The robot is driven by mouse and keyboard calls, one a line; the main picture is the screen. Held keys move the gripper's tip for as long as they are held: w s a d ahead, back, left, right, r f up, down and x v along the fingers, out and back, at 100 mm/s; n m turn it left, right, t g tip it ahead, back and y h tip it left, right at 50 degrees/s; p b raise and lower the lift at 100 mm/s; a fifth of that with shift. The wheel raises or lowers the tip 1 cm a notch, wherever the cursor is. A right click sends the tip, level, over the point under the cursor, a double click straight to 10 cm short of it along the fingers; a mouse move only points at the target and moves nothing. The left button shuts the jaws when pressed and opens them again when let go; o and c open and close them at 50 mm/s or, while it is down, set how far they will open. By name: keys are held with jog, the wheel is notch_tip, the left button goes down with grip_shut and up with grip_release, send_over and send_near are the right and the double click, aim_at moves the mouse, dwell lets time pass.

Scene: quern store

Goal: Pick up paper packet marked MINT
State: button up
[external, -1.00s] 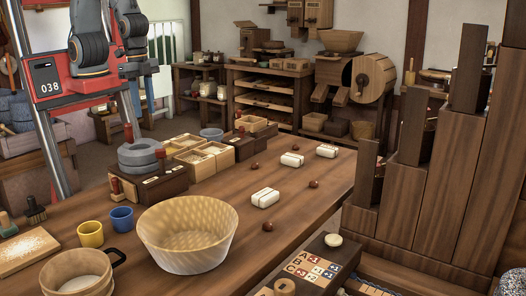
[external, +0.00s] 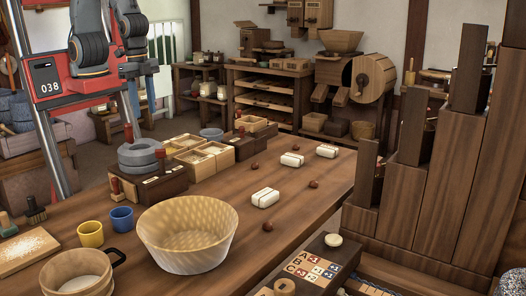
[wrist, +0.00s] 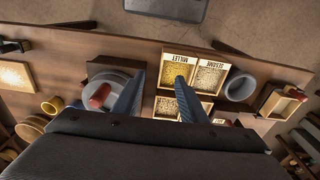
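Three white packets with bands lie apart on the long wooden table in the external view: a near packet (external: 265,198), a middle packet (external: 292,160) and a far packet (external: 327,151). Their markings are too small to read, so I cannot tell which is MINT. No packet can be made out in the wrist view. My gripper (wrist: 160,76) is open and empty in the wrist view, its two blue-grey fingers apart above the table, between a grey millstone and the grain boxes. In the external view my arm is at the upper left, away from the packets.
A grey millstone (wrist: 118,84) and boxes marked MILLET (wrist: 181,55) and SESAME (wrist: 215,62) lie below my fingers. A large basket (external: 187,251), yellow cup (external: 90,234) and blue cup (external: 122,219) stand nearer. Several small brown balls lie around the packets. Stepped wooden blocks (external: 450,185) rise at right.

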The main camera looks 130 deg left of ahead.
jog(key=o, duration=0.4)
jog(key=shift+o, duration=0.2)
jog(key=w+a+f+n+b, duration=0.1)
jog(key=w+a+n, duration=0.25)
jog(key=w, duration=0.25)
jog(key=w+a+f+n+t+b, duration=0.1)
jog(key=w+a+n, duration=0.1)
jog(key=w+n, duration=0.25)
jog(key=w+a+f+n+b, duration=0.1)
jog(key=w+a+n+b, duration=0.15)
jog(key=w, duration=0.35)
jog(key=n+t+b, duration=0.5)
jog(key=n, duration=2)
send_near(326, 147)
jog(key=w, duration=0.1)
jog(key=shift+w+a+f+n, duration=0.1)
jog(key=shift+w+f+n, duration=0.15)
jog(key=shift+f, duration=0.4)
jog(key=shift+p+x, duration=0.45)
jog(key=shift+x, duration=3.1)
